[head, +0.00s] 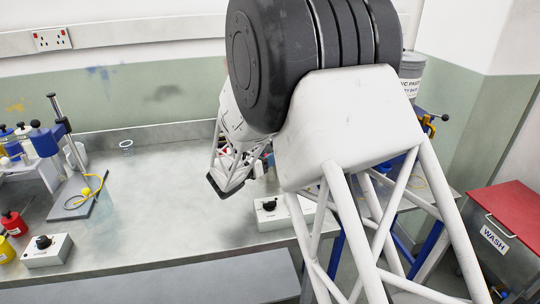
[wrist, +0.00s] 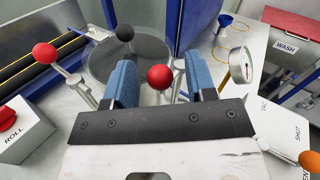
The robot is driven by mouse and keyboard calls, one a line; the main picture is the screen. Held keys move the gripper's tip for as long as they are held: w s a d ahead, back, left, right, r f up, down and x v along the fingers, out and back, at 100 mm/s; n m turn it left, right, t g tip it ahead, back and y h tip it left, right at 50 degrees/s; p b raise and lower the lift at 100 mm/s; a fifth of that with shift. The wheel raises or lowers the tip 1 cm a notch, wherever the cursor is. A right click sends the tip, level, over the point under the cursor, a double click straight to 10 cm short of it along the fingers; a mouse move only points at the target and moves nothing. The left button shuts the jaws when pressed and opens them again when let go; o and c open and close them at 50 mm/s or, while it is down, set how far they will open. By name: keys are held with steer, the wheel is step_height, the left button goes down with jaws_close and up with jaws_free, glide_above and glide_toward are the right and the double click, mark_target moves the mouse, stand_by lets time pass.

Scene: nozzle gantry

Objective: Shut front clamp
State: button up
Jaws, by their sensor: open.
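In the wrist view, my gripper (wrist: 162,82) is open, its two blue fingers apart. A red ball knob (wrist: 160,77) on a metal lever shows in the gap between the fingers; I cannot tell whether they touch it. A second red ball lever (wrist: 45,53) stands to the left, and a black ball knob (wrist: 125,32) stands beyond. These levers are around a grey round pot (wrist: 100,62). No label shows which lever is the front clamp. In the head view, my arm hides the clamps and most of my gripper.
A pressure gauge (wrist: 243,62) stands right of the fingers. A ROLL box (wrist: 18,130) sits at left. The bench (head: 165,200) has free room in its middle.

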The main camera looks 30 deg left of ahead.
steer(key=shift+w+d, duration=0.2)
steer(key=shift+w, duration=0.95)
steer(key=c, duration=0.9)
